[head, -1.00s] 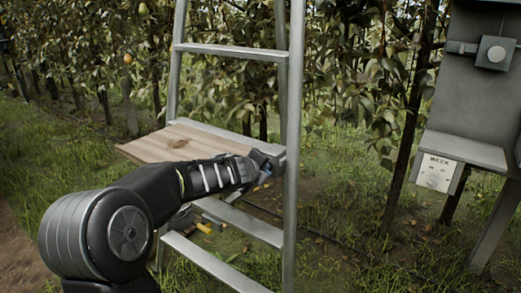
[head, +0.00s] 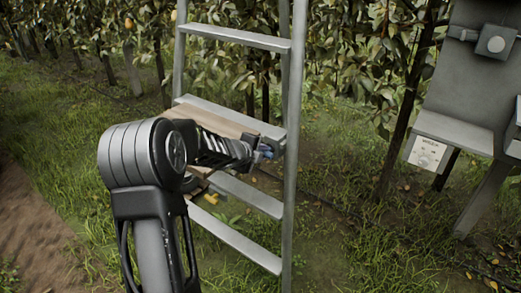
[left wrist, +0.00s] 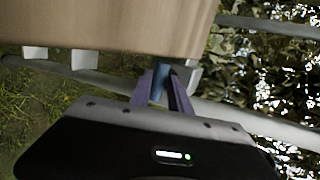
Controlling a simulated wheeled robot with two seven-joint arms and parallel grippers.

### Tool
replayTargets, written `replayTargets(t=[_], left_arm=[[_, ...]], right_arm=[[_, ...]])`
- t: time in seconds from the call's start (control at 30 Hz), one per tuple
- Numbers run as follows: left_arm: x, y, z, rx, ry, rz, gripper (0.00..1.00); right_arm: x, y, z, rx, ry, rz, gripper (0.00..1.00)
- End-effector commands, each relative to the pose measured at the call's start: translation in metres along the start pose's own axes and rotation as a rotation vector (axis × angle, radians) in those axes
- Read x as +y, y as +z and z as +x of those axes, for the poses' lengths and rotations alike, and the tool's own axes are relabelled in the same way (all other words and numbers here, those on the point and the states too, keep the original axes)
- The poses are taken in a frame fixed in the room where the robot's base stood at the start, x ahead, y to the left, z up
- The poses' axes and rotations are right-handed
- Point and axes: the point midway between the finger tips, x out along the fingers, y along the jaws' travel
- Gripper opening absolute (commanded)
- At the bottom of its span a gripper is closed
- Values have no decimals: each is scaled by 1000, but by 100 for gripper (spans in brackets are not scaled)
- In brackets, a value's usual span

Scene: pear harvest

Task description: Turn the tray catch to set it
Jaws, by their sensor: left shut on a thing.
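The wooden tray (head: 215,121) sits on the stepladder, mostly hidden behind my left arm in the head view. Its pale board (left wrist: 110,25) fills the upper left of the left wrist view. My left gripper (head: 264,152) is at the tray's right end, beside the ladder's right rail. In the left wrist view its two purple-grey fingers (left wrist: 165,88) are shut on a small blue piece, the tray catch (left wrist: 158,82), just under the board's edge. How far the catch is turned cannot be told. My right gripper is not in view.
The metal stepladder (head: 290,110) stands on grass, its right rail close to my gripper. Leafy trees stand behind. Open grass lies at the left.

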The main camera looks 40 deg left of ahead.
Motion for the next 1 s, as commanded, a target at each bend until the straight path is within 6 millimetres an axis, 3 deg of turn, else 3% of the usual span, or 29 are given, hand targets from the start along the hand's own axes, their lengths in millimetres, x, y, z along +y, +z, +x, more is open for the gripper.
replayTargets(t=[0.13, 0.17, 0.4, 0.77, 1.0], left_arm=[[4, 0, 1, -1, 8, 0, 0], [4, 0, 1, -1, 8, 0, 24], [3, 0, 1, -1, 5, 1, 43], [0, 0, -6, -1, 2, 2, 43], [-1, 0, -40, -2, 2, 1, 43]], right_arm=[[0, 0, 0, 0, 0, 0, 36], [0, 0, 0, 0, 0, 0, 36], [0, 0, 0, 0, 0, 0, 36], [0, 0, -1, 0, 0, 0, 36], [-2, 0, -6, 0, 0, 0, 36]])
